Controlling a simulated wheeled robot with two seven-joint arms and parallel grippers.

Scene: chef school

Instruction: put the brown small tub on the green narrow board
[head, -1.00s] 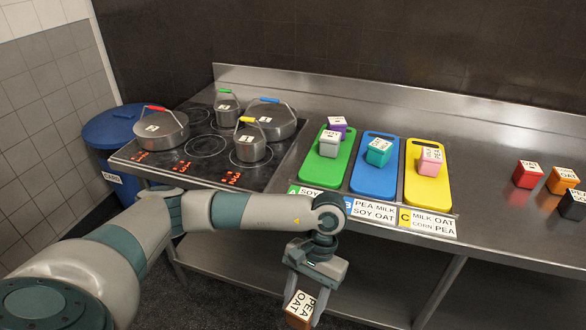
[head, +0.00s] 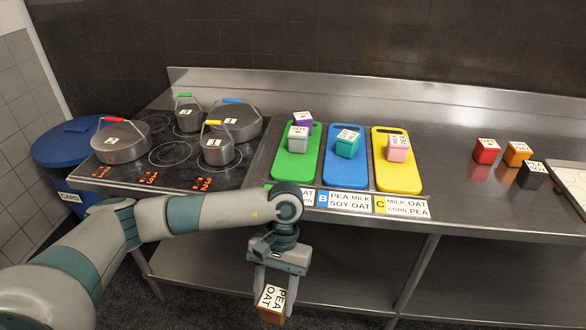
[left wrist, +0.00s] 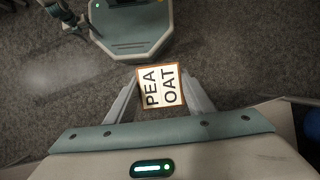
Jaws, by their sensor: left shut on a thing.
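My left gripper (head: 274,292) is shut on the brown small tub (head: 270,314), whose white lid reads PEA OAT. It holds the tub in front of the counter, below its front edge and above the floor. The tub also shows between the fingers in the left wrist view (left wrist: 161,88). The green narrow board (head: 294,168) lies on the counter just right of the hob, behind and above the gripper. A purple tub (head: 303,123) stands at its far end and a grey-white tub (head: 298,145) nearer its middle. My right gripper is not seen.
A blue board (head: 341,178) with a teal tub (head: 347,148) and a yellow board (head: 398,178) with a pink tub (head: 398,152) lie right of it. Label cards line the counter edge. Several pots stand on the hob (head: 172,155). Red, orange and black tubs stand at right.

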